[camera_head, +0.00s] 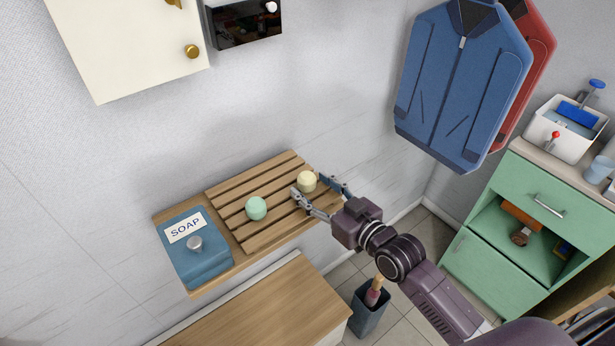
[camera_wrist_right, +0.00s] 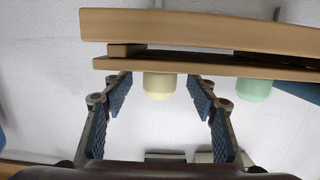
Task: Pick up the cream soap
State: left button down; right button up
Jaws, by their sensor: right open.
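The cream soap (camera_head: 307,181) sits on the wooden slatted rack (camera_head: 275,221), near its right end. My right gripper (camera_head: 321,188) is open, with one finger on each side of the cream soap in the head view. In the right wrist view the cream soap (camera_wrist_right: 159,85) shows between the two open fingers of the gripper (camera_wrist_right: 166,95), with a visible gap on both sides. I cannot tell how far the fingertips reach past it. My left gripper is in neither view.
A mint-green soap (camera_head: 256,208) sits on the rack left of the cream one. A blue SOAP box (camera_head: 193,247) stands at the rack's left. The wall is close behind the rack. A wooden surface (camera_head: 262,306) lies below, and a green cabinet (camera_head: 530,223) stands at right.

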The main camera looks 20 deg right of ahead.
aim_at(313, 188)
jog(key=x, duration=0.2)
jog(key=shift+w+a, duration=0.1)
jog(key=shift+w, duration=0.2)
jog(key=shift+w+f, duration=0.15)
jog(key=shift+c, duration=0.7)
jog(key=c, duration=1.1)
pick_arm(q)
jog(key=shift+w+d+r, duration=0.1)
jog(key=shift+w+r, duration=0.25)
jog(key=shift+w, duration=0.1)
